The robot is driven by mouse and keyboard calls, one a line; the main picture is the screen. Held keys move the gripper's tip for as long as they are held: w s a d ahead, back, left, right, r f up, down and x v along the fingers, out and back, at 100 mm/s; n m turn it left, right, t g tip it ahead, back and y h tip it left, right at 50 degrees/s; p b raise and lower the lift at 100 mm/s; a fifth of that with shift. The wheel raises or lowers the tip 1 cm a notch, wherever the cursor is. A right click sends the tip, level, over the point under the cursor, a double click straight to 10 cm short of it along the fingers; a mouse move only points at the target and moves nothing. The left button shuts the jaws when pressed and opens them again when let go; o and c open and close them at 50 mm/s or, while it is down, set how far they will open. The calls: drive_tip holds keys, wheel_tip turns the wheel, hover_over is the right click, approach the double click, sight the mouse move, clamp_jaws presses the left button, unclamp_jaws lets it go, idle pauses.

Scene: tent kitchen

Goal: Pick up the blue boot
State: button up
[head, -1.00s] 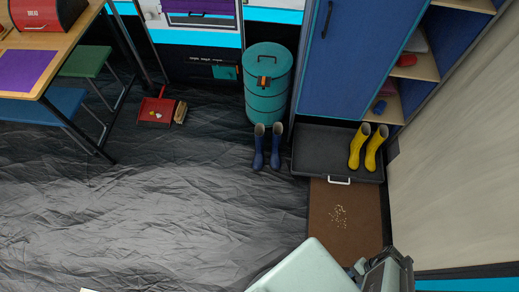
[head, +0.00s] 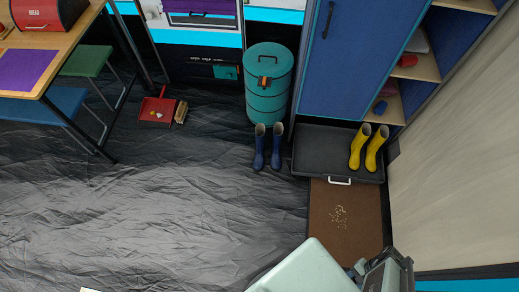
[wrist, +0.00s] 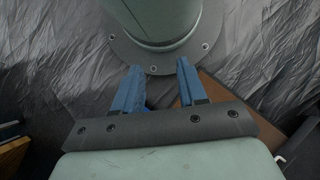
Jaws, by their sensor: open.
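A pair of blue boots stands upright on the dark floor in the head view, a left boot (head: 259,148) and a right boot (head: 276,148), close together in front of the teal bin. My gripper (wrist: 157,80) is open, with its two blue fingers apart and nothing seen between them in the wrist view. In the head view, my arm is at the bottom right, well away from the boots, and the fingertips are hard to make out. The boots are not clearly seen in the wrist view.
The teal bin (head: 268,95) stands right behind the boots. Yellow boots (head: 367,148) stand on a black tray (head: 314,150) to their right. A brown mat (head: 328,215) with crumbs lies below the tray. A red dustpan (head: 156,110) lies left. The floor before the boots is clear.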

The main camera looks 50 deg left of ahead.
drive_tip(key=o, duration=0.7)
drive_tip(key=shift+o, duration=0.2)
